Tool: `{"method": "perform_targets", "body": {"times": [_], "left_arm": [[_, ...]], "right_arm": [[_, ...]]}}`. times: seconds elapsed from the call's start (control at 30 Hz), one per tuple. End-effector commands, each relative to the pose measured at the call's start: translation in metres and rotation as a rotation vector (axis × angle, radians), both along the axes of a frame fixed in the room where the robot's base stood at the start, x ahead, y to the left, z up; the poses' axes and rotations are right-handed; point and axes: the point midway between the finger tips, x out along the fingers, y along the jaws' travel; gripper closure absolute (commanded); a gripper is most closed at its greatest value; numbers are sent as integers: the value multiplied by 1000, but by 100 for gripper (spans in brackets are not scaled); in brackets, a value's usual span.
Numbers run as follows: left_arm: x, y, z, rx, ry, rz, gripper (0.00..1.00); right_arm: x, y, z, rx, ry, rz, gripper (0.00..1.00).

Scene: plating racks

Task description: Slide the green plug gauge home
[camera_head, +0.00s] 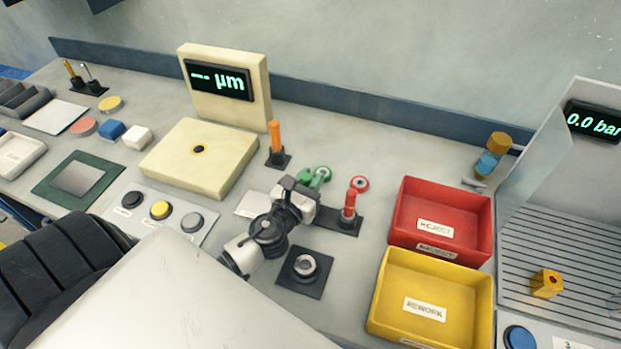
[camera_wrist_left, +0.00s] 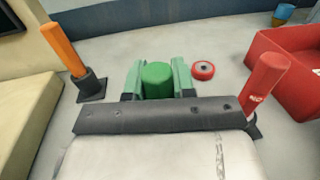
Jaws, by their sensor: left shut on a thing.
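The green plug gauge (camera_head: 319,179) is at the middle of the head view. In the left wrist view its round green end (camera_wrist_left: 157,79) lies between the two fingers of my left gripper (camera_wrist_left: 157,84). My left gripper (camera_head: 308,182) is shut on it. A red plug gauge (camera_head: 349,204) stands upright on a dark base (camera_head: 341,221) just to the right; it also shows in the left wrist view (camera_wrist_left: 262,88). The green gauge's lower end is hidden, so I cannot tell whether it sits in a seat. My right gripper is not in view.
An orange gauge (camera_head: 275,137) stands in a black holder behind-left. A red ring (camera_head: 360,183) lies close behind the red gauge. A metal ring (camera_head: 305,265) sits on a black pad in front. Red (camera_head: 475,202) and yellow (camera_head: 483,292) bins stand right.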

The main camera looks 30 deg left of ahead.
Motion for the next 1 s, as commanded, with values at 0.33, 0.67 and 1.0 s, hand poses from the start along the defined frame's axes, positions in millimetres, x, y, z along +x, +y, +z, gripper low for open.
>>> {"method": "perform_targets", "body": {"times": [0.33, 0.67, 1.0], "left_arm": [[0, 0, -7, 0, 0, 0, 96], [0, 0, -10, 0, 0, 0, 96], [0, 0, -10, 0, 0, 0, 46]], "right_arm": [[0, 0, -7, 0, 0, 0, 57], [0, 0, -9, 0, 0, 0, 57], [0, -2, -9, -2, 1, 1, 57]]}}
